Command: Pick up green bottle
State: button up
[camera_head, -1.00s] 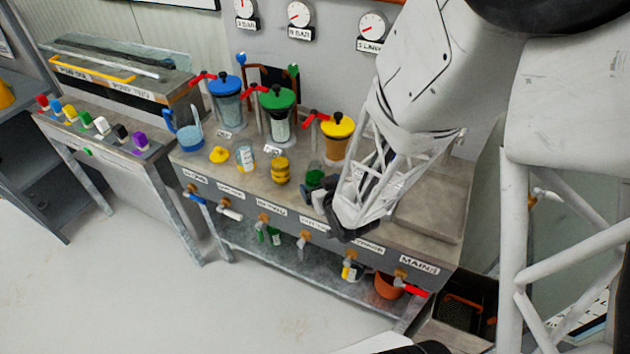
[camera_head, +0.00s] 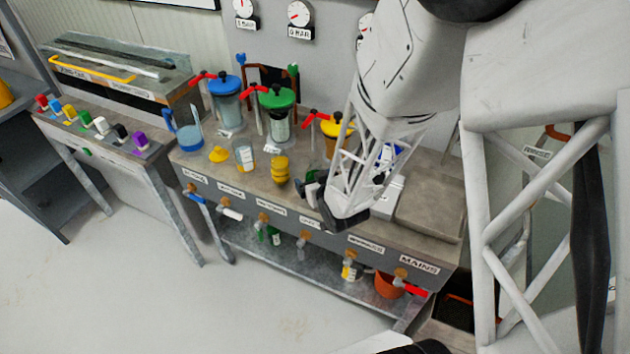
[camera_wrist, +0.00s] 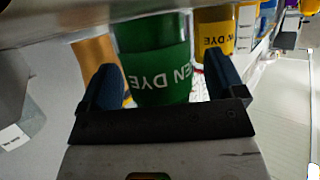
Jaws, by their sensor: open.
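The green bottle (camera_wrist: 157,62), with white "EN DYE" lettering readable, stands between the two blue fingers of my gripper (camera_wrist: 162,82) in the wrist view. My gripper is open, with a finger on each side of the bottle. I cannot tell whether either finger touches it. In the head view my gripper (camera_head: 314,190) is low over the front of the bench, right of the yellow bottle (camera_head: 280,170), and hides most of the green bottle. The yellow bottle also shows in the wrist view (camera_wrist: 214,32), beside the green one.
A clear beaker (camera_head: 243,156) and a yellow cone (camera_head: 218,154) stand farther left. Blue-lidded (camera_head: 227,100), green-lidded (camera_head: 278,115) and yellow-lidded (camera_head: 331,140) vessels line the back. Labelled taps run along the bench front (camera_head: 330,236). A white box (camera_head: 388,192) lies right of my gripper.

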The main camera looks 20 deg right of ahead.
aim_at(315, 171)
jog(key=c, duration=1.1)
jog(key=shift+r, duration=0.35)
jog(key=shift+c, duration=0.2)
jog(key=shift+r, duration=1.5)
jog(key=s+a+r, duration=0.1)
jog(key=s, duration=1.4)
jog(key=shift+s+r, duration=0.15)
jog(key=shift+s, duration=0.15)
jog(key=shift+s, duration=0.2)
